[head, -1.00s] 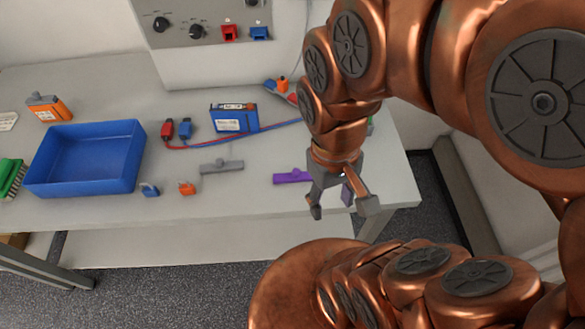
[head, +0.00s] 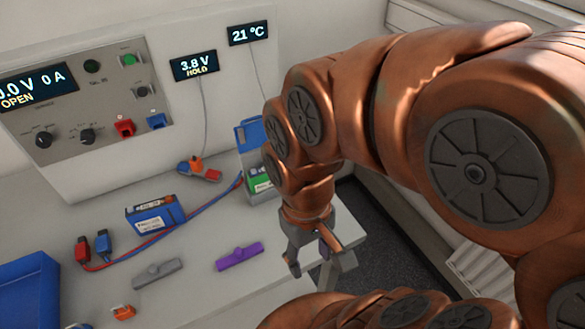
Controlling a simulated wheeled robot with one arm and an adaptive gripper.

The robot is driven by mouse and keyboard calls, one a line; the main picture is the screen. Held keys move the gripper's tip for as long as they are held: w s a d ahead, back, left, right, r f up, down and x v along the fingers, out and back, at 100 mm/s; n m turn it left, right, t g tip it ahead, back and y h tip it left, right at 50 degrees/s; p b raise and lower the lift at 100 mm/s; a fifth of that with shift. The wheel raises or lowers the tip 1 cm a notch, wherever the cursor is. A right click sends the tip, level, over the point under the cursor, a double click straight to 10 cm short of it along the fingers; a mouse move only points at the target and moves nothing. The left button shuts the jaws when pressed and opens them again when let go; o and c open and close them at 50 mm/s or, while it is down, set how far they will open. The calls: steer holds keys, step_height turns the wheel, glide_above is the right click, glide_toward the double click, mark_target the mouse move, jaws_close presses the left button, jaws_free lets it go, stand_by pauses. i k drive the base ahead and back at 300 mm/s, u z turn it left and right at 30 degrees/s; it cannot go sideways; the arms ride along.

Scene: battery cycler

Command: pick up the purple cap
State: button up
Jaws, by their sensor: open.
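The purple cap (head: 239,256) lies flat on the grey table (head: 215,290) near its front right part. It is a long bar with a small raised knob in the middle. My gripper (head: 312,268) is open and empty, pointing down. In the picture it is to the right of the purple cap, apart from it, close to the table's right edge.
A similar grey cap (head: 157,273) lies left of the purple one. A blue battery (head: 155,217), red and blue cable clips (head: 93,247) and an orange piece (head: 123,312) are nearby. A blue-lidded box (head: 250,139) stands behind. A blue tray (head: 30,290) is at left.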

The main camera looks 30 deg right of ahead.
mark_target(239, 255)
steer(key=z, duration=0.25)
steer(key=k, duration=0.5)
steer(key=u, duration=2.55)
steer(key=i, duration=1.85)
steer(key=z, duration=3)
